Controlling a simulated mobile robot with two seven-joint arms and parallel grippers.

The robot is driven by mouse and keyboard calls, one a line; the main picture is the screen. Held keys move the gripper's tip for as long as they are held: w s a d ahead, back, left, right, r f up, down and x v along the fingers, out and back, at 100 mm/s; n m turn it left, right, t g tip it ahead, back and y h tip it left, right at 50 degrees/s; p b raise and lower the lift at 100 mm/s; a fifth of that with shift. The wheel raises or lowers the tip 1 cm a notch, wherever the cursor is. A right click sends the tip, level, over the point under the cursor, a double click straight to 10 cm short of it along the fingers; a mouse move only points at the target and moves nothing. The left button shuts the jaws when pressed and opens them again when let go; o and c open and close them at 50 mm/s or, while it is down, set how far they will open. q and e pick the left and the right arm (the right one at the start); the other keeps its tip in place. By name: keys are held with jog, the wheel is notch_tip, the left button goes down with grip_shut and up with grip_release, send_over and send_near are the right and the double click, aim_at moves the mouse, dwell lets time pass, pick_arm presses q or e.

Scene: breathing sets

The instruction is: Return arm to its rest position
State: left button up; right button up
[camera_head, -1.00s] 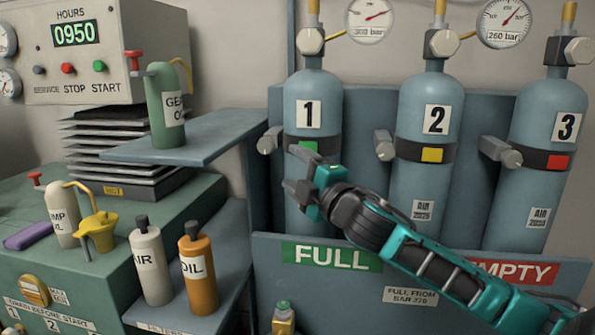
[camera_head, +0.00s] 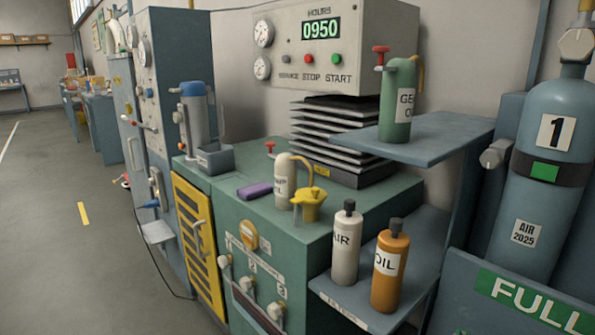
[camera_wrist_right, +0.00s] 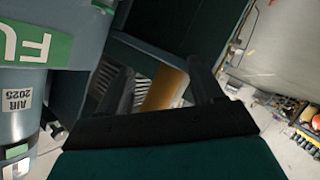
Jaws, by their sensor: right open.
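My right gripper (camera_wrist_right: 160,76) shows in the right wrist view, its two dark fingers spread apart. No object is held between them. An orange-brown surface shows behind the gap, and I cannot tell what it is. A tilted blue cylinder with an AIR 2025 label (camera_wrist_right: 17,98) is left of the gripper, apart from the fingers. Neither arm nor gripper shows in the head view. There, cylinder 1 (camera_head: 546,190) stands upright at the right with a green tag on its dark band, behind the FULL panel (camera_head: 520,300).
A green cabinet (camera_head: 225,205) carries a pump oil can (camera_head: 286,185), yellow funnel cup (camera_head: 309,207) and purple block (camera_head: 254,191). AIR (camera_head: 345,250) and OIL (camera_head: 389,272) bottles stand on a low shelf. A green gear oil can (camera_head: 397,105) stands on the upper shelf. Open floor lies left.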

jog(key=s+a+f+m+g+y, duration=0.25)
jog(key=s+a+f+m, duration=0.25)
jog(key=s+a+f, duration=0.6)
pick_arm(q)
jog(key=s+a+r+y+p, duration=0.1)
jog(key=a+r+p, duration=0.2)
jog(key=r+p, duration=0.8)
jog(key=p, duration=0.5)
jog(key=shift+s+a+r, duration=0.2)
jog(key=shift+s+r, duration=0.1)
jog(key=shift+r, duration=0.1)
pick_arm(e)
notch_tip(320, 180, up, 13)
jog(key=s+d+h, duration=0.1)
jog(key=d, duration=0.1)
jog(key=shift+s+m, duration=0.25)
jog(key=shift+m, duration=0.05)
jog(key=shift+g+h, duration=0.25)
pick_arm(q)
jog(key=shift+d+f, duration=0.1)
jog(key=shift+d, duration=0.1)
